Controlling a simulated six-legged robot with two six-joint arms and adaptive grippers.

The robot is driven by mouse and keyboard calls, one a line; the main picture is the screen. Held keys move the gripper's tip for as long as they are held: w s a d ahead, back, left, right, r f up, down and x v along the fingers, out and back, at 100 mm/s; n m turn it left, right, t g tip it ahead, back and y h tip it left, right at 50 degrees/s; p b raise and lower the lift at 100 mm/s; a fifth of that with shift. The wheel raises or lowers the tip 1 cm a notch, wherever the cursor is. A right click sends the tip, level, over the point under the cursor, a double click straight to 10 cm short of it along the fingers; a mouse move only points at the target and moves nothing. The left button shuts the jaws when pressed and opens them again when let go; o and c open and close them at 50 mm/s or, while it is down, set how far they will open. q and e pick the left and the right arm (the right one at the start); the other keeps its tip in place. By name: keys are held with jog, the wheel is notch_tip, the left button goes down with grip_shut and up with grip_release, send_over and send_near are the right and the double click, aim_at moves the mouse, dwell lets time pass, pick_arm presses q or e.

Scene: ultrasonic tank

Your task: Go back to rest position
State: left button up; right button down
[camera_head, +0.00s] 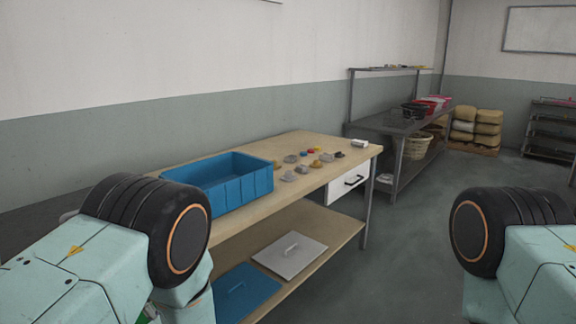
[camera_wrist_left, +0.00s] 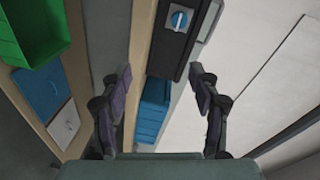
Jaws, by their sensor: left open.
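My left gripper (camera_wrist_left: 161,70) shows in the left wrist view with its two dark fingers spread apart and nothing between them. In the head view my two pale green arms come in at the lower left and lower right, with their black joints showing. Neither gripper can be made out in the head view, and my right gripper is in no view.
A wooden table (camera_head: 262,205) carries a blue bin (camera_head: 225,188) and several small items. Its lower shelf holds a blue lid (camera_head: 243,292) and a grey lid (camera_head: 291,255). The left wrist view shows a green bin (camera_wrist_left: 32,35) and a dark device with a blue knob (camera_wrist_left: 179,20). Floor at right is clear.

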pick_arm(q)
jog(key=s+d+f+n+g+h, duration=0.2)
jog(key=s+f+h, duration=0.2)
jog(key=s+f, duration=0.25)
jog(key=s+d+f+n+g+h, duration=0.2)
jog(key=s+f+h, duration=0.25)
jog(key=f, duration=0.25)
jog(key=s+d+f+n+g+h, duration=0.1)
jog(key=s+g, duration=0.3)
jog(key=s, duration=0.8)
jog(key=s+d+f+n+g+h, duration=0.1)
jog(key=s+g+h, duration=0.2)
jog(key=s, duration=1)
jog(key=shift+d+f+g, duration=0.35)
jog(key=shift+f+g, duration=0.05)
jog(key=shift+d, duration=0.1)
